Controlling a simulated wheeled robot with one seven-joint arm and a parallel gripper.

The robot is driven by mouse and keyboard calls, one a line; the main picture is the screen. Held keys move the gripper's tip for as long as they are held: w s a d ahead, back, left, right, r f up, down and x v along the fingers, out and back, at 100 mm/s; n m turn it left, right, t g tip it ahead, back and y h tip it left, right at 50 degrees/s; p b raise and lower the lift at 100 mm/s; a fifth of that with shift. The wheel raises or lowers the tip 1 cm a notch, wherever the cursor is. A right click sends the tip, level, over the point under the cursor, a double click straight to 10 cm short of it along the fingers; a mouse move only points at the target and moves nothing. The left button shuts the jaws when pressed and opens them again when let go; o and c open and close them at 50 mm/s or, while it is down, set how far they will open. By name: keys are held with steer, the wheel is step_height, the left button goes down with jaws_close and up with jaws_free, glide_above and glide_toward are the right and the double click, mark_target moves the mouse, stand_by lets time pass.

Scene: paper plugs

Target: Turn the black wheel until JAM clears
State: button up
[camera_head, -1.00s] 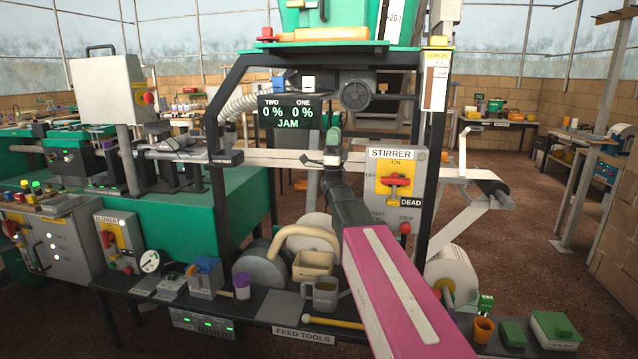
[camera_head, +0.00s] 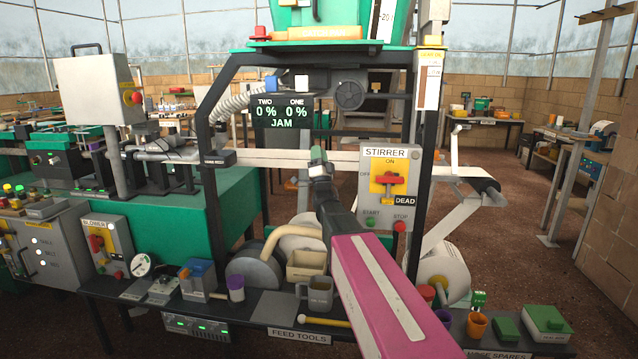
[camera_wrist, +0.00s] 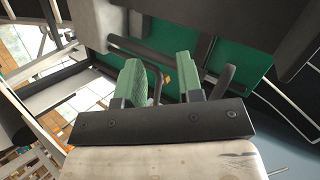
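The black wheel (camera_head: 348,94) is a dark round disc with a hub, on the machine frame just right of the display (camera_head: 283,111). The display reads TWO 0 %, ONE 0 % and JAM. My gripper (camera_head: 318,162) is below and left of the wheel, apart from it, in front of the white paper strip. In the wrist view its two green fingers (camera_wrist: 160,80) stand apart with a gap and nothing held between them. I cannot make out the wheel in the wrist view.
The STIRRER panel (camera_head: 389,188), with a red switch and a DEAD tag, stands right of my gripper. The black frame post (camera_head: 427,120) is farther right. A grey mug (camera_head: 319,296) and a beige box (camera_head: 306,265) sit on the FEED TOOLS shelf below.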

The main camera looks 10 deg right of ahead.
step_height(320, 180, down, 11)
steer(key=w+n+g, duration=0.2)
steer(key=g, duration=0.4)
steer(key=shift+d+f+h, duration=0.15)
steer(key=shift+d+h, duration=0.05)
steer(key=shift+h, duration=0.1)
steer(key=shift+w, duration=0.1)
